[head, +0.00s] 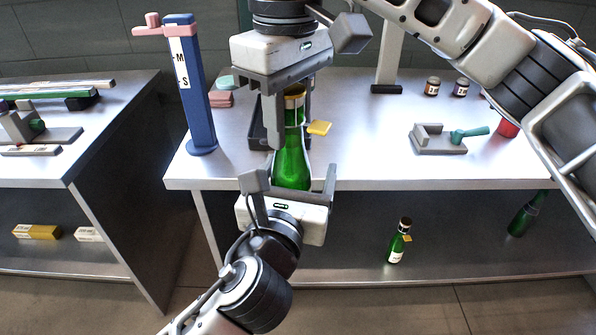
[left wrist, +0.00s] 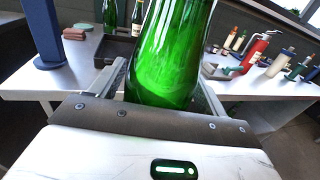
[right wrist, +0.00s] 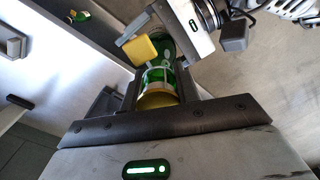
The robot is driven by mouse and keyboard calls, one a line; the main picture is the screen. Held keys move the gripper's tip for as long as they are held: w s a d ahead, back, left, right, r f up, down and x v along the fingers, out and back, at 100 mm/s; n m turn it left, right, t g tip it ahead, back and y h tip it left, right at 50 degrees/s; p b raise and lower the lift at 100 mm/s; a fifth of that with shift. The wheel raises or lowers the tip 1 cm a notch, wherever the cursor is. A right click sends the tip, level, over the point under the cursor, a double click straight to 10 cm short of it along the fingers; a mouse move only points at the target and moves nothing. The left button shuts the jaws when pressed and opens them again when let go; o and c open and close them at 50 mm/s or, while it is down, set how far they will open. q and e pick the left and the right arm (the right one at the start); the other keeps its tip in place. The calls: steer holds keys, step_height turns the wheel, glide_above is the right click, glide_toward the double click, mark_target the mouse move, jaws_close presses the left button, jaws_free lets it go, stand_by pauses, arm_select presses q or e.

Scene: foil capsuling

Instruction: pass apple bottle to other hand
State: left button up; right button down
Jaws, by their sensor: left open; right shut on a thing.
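The green apple bottle (head: 291,165) is upright, with a gold top and a yellow tag (head: 319,128) beside its neck. My right gripper (head: 290,118) is shut on its neck from above; the gold top also shows in the right wrist view (right wrist: 158,98). My left gripper (head: 290,182) is open below, with one finger on each side of the bottle's lower body. In the left wrist view the green glass (left wrist: 170,55) fills the space between the open fingers. The bottle's base is hidden, and I cannot tell whether the left fingers touch the glass.
A metal workbench (head: 360,150) lies behind. On it stand a blue post (head: 194,100), a dark tray (head: 257,135), a grey device with a green handle (head: 440,138) and small jars (head: 432,87). Another green bottle (head: 398,243) stands on the lower shelf. The bench's middle right is fairly clear.

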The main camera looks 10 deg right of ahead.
arm_select(q)
steer(key=c, duration=1.3)
steer(key=shift+r, duration=0.15)
steer(key=shift+c, duration=0.3)
arm_select(e)
steer(key=c, duration=1)
jaws_free()
steer(key=shift+o, duration=0.2)
